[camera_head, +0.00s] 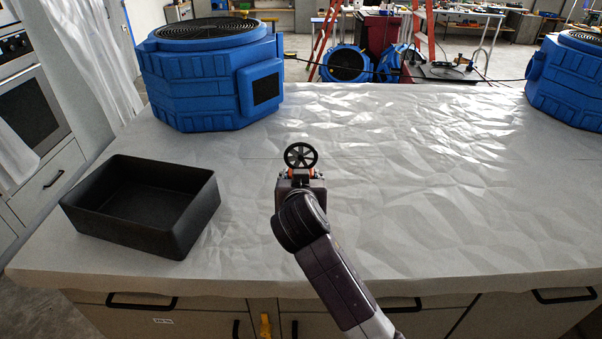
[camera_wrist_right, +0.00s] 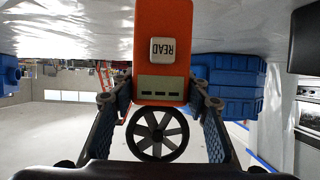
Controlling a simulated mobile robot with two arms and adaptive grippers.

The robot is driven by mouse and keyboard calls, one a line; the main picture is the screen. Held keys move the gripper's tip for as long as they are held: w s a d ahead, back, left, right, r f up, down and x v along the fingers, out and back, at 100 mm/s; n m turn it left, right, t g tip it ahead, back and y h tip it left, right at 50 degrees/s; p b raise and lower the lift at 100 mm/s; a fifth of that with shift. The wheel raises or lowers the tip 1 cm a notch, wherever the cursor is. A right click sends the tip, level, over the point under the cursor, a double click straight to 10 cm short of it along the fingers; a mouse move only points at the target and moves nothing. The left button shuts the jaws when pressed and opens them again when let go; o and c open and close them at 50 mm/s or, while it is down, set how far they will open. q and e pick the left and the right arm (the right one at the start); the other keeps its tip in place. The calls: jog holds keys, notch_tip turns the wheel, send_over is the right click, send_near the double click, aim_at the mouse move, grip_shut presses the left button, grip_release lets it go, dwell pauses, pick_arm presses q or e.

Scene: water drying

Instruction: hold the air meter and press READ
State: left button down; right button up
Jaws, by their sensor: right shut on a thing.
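The air meter has an orange body (camera_wrist_right: 160,20) with a black spoked fan wheel (camera_wrist_right: 157,135). In the right wrist view it appears upside down, with a white READ button (camera_wrist_right: 171,50) and a small grey display (camera_wrist_right: 160,86) showing dark dashes. My right gripper (camera_wrist_right: 159,98) is shut on the meter, one finger on each side near the display. In the head view the wheel (camera_head: 300,156) stands up above my right gripper (camera_head: 301,175), over the middle of the covered table. The gripper hides most of the orange body there. My left gripper is not in view.
A black open bin (camera_head: 190,222), empty, sits on the left of the sheet-covered table (camera_head: 430,200). One blue air mover (camera_head: 215,75) stands at the back left and another (camera_head: 570,85) at the back right. The table's middle and right are clear.

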jog(key=shift+f+b, duration=1.05)
jog(key=shift+f, duration=1.05)
jog(key=shift+f, duration=0.35)
dwell(1.0)
